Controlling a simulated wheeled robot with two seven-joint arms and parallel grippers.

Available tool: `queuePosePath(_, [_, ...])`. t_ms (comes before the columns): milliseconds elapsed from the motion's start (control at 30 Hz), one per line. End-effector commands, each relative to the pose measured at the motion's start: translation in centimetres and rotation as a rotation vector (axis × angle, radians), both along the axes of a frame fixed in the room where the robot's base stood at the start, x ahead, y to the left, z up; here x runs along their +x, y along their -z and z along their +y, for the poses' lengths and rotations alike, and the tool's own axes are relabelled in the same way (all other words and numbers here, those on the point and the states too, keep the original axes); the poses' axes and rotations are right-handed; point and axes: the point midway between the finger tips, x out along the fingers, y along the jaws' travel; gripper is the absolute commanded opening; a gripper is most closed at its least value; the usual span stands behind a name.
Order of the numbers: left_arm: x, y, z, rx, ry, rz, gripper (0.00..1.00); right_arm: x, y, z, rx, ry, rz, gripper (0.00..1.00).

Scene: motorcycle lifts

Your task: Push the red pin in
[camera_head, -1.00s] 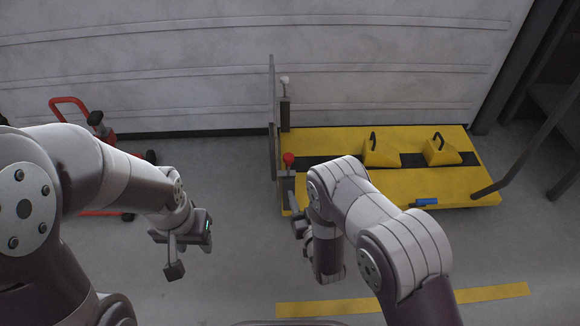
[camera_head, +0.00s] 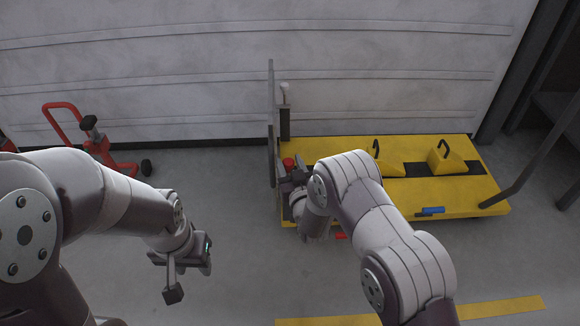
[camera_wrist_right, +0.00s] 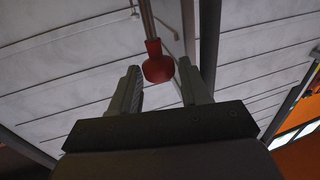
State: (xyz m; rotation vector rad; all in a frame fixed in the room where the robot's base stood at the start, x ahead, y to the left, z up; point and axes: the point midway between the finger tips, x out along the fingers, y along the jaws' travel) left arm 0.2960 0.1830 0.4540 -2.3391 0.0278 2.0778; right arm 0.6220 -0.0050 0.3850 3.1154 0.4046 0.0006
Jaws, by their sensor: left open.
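A red knob (camera_head: 289,162) tops a rod at the left end of the yellow lift (camera_head: 400,205). In the right wrist view the red knob (camera_wrist_right: 158,66) shows between the tips of my right gripper (camera_wrist_right: 160,82), with gaps at both sides. My right gripper (camera_head: 298,175) is open beside the knob in the head view, partly hidden by my arm. A small red piece (camera_head: 341,236) shows at the lift's front edge, partly behind my right arm; I cannot tell whether it is the pin. My left gripper (camera_head: 166,275) is open and empty over the floor.
Two yellow wheel chocks with black handles stand on the lift, one at its right (camera_head: 447,158). A blue piece (camera_head: 432,211) sits at the front edge. A dark upright post (camera_head: 271,120) rises at the left end. A red jack (camera_head: 62,115) stands far left. The middle floor is clear.

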Motion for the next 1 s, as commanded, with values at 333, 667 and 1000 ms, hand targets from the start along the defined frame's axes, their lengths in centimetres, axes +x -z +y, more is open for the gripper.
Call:
queuePosePath(333, [0.0, 0.4, 0.0, 0.0, 0.0, 0.0, 0.43, -0.1, 0.6, 0.0, 0.0, 0.0, 0.001, 0.0])
queuePosePath(667, [0.0, 3.0, 0.0, 0.0, 0.0, 0.001, 0.43, -0.1, 5.2, 0.0, -0.001, 0.0, 0.002, 0.0])
queuePosePath(1000, [0.0, 2.7, 0.0, 0.0, 0.0, 0.0, 0.43, -0.1, 5.2, 0.0, -0.002, 0.0, 0.007, 0.46])
